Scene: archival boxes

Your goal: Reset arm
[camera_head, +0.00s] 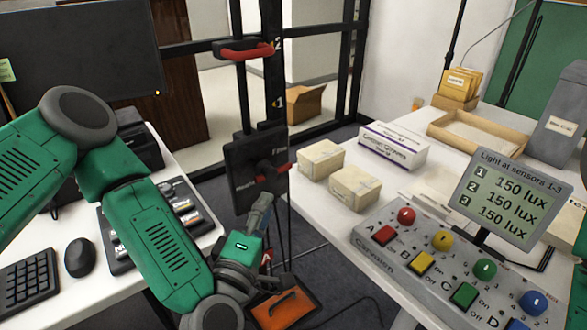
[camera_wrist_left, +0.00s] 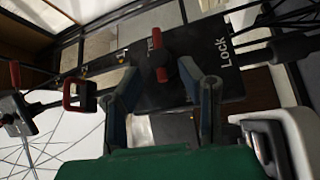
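My left arm comes in from the left in the head view, with its gripper (camera_head: 262,208) low in front of a black panel (camera_head: 245,160) on a stand. In the left wrist view the two fingers of my left gripper (camera_wrist_left: 160,75) are apart, with nothing held between them. A red handle (camera_wrist_left: 162,73) on the black panel (camera_wrist_left: 205,70), marked "Lock", shows beyond the fingertips. The red handle (camera_head: 272,174) also shows just above the gripper in the head view. I cannot tell whether a finger touches the panel. My right gripper is out of view.
A left desk holds a keyboard (camera_head: 28,285) and mouse (camera_head: 80,257). The right table has two small boxes (camera_head: 355,186), a white carton (camera_head: 393,147), a wooden tray (camera_head: 478,135), and a button console (camera_head: 420,255) with a display (camera_head: 511,200). An orange case (camera_head: 285,307) lies below.

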